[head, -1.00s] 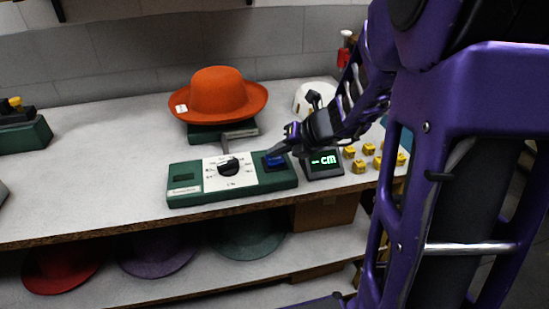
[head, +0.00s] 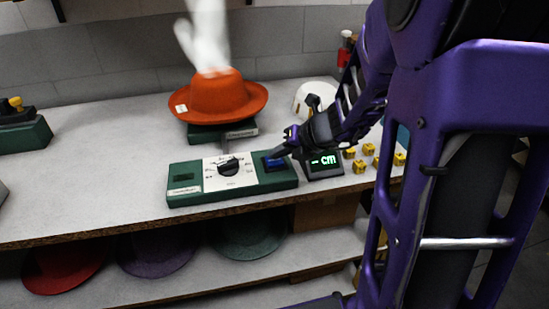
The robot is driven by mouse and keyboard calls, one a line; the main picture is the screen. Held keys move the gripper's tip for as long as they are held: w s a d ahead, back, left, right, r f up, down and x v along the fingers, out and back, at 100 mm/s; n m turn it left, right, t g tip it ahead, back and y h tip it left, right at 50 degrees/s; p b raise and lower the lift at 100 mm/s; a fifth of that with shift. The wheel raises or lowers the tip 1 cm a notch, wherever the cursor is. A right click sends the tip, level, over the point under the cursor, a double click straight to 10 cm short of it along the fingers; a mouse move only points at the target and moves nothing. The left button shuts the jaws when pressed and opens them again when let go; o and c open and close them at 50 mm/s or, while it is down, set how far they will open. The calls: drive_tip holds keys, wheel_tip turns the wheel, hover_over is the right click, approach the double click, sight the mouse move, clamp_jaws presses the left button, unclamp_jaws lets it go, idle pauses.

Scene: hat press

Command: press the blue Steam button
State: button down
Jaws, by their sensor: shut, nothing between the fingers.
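The blue Steam button (head: 274,163) is on the right end of the green control box (head: 185,197), right of a white dial plate with a black knob (head: 229,167). My gripper (head: 284,148) is shut and empty, its tip just above and to the right of the button. I cannot tell whether it touches the button. An orange hat (head: 218,98) sits on a green stand (head: 205,132) behind the box. A white steam plume (head: 205,42) rises from the hat's crown.
A small display reading "- cm" (head: 322,164) stands right of the box, close under my arm. Several yellow blocks (head: 359,166) lie further right. Red, purple and green hats (head: 60,268) lie on the shelf below.

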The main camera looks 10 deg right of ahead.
sight(278, 162)
drive_tip(key=shift+f, duration=0.1)
idle(0.3)
drive_tip(key=shift+r+p, duration=0.95)
drive_tip(key=shift+p, duration=0.1)
wheel_tip(278, 162, up, 5)
drive_tip(key=p, duration=0.5)
idle(0.4)
